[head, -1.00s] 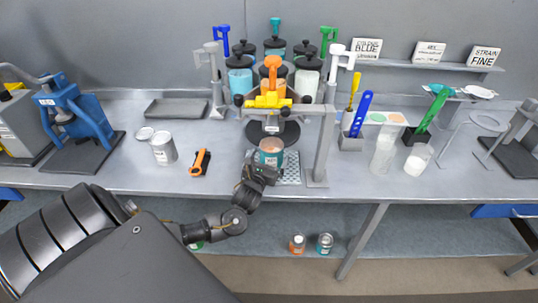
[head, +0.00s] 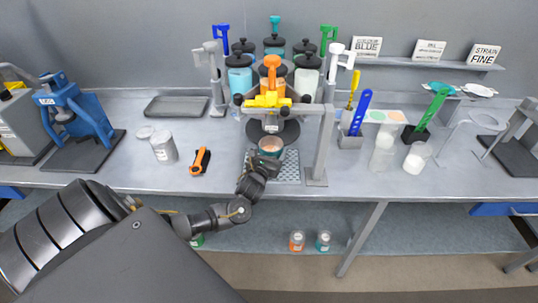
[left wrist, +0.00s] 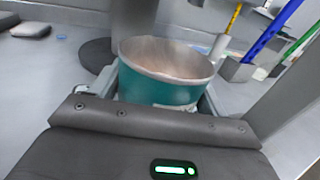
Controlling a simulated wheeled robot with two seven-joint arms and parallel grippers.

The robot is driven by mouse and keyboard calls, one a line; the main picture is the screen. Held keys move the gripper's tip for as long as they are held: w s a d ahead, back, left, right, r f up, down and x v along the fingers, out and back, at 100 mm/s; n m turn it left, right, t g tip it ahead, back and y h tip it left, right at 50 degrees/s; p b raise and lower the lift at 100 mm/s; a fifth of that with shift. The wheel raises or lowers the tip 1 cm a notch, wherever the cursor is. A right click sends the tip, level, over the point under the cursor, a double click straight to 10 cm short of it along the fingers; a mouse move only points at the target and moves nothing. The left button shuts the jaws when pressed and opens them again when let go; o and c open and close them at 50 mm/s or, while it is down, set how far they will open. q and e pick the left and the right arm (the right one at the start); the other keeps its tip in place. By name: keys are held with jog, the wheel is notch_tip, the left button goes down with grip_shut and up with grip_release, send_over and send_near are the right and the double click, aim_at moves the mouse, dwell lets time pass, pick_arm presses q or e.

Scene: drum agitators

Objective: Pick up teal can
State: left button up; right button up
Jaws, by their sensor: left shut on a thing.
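The teal can (head: 270,149) is open-topped, with a pale brownish inside, and is under the orange-and-yellow drum agitator. In the left wrist view the can (left wrist: 165,85) fills the middle, its teal side and pale label facing me. My left gripper (head: 266,160) is shut on it, with a finger at either side of the can (left wrist: 165,100). Its lower part is hidden by the gripper body, so I cannot tell whether it touches the counter. My right gripper is not in view.
An orange-handled tool (head: 200,162) and a grey can (head: 164,149) lie left. Cans with orange (head: 297,240) and teal (head: 323,241) labels stand on the lower shelf.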

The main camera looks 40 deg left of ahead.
pick_arm(q)
jog(key=shift+r, duration=0.25)
jog(key=shift+r+b, duration=0.55)
jog(key=shift+r, duration=0.95)
jog(key=r+b+v, duration=0.1)
jog(key=v, duration=1.6)
jog(key=shift+s+a+y, duration=0.15)
jog(key=shift+a+y, duration=0.25)
jog(key=shift+d, duration=0.1)
